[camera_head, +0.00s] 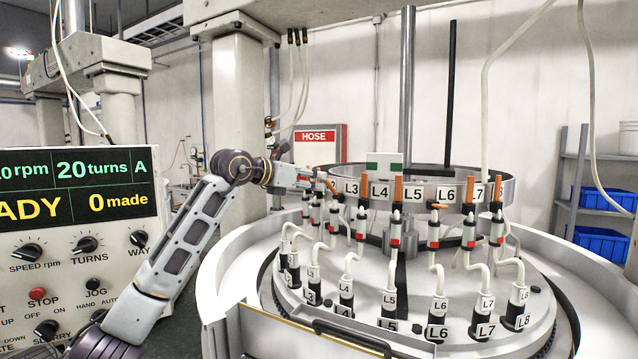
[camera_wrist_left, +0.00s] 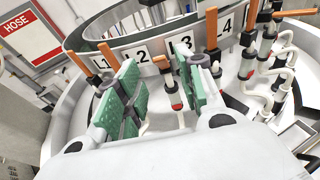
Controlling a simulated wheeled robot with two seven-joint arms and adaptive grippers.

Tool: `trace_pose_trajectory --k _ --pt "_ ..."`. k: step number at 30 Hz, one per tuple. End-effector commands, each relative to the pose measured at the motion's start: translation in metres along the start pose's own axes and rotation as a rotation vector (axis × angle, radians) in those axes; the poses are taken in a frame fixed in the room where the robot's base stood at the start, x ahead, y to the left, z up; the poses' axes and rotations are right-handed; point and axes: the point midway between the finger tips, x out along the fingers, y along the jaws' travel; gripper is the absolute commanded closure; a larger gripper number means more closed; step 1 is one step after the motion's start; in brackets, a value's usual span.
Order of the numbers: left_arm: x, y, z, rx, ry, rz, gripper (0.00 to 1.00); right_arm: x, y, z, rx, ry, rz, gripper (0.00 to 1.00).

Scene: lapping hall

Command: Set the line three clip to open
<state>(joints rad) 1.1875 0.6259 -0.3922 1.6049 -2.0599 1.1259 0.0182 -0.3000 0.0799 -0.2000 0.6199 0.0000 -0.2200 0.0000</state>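The line three clip is a small black, white and red piece with an orange lever. In the head view it (camera_head: 333,214) hangs by the ring near the L3 label, its lever tilted up to the left. My left gripper (camera_head: 318,182) is at its upper part. In the left wrist view the green-padded fingers (camera_wrist_left: 160,88) are apart, with the clip (camera_wrist_left: 174,95) and its raised orange lever (camera_wrist_left: 161,62) showing in the gap between them. I cannot tell whether a pad touches the lever. My right gripper is not in view.
Neighbouring clips stand close on both sides, including the line four clip (camera_head: 361,222) with its lever upright. The labelled metal ring (camera_head: 420,188) is behind. A control panel (camera_head: 75,235) stands at left.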

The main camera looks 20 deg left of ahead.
Motion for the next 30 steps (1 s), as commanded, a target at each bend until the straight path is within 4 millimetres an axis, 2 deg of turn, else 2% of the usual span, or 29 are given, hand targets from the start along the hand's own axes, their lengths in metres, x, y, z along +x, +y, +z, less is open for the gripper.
trace_pose_trajectory --k 6,12,18,26,27,30 --pt "-0.027 0.001 0.000 0.001 0.000 0.002 0.62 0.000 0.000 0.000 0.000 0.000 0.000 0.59" --pt "-0.044 0.001 0.000 0.000 -0.001 0.001 0.62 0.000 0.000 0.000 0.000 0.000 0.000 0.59" --pt "-0.052 0.000 0.000 0.000 -0.001 0.000 0.62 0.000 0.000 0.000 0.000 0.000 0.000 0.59" --pt "-0.052 0.000 0.000 0.000 -0.001 0.000 0.62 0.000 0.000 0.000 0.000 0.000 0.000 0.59" --pt "-0.052 0.000 0.000 0.000 -0.001 0.000 0.64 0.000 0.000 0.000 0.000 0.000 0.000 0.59" --pt "-0.052 0.001 0.000 0.000 -0.001 0.001 0.77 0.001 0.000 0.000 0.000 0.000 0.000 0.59"
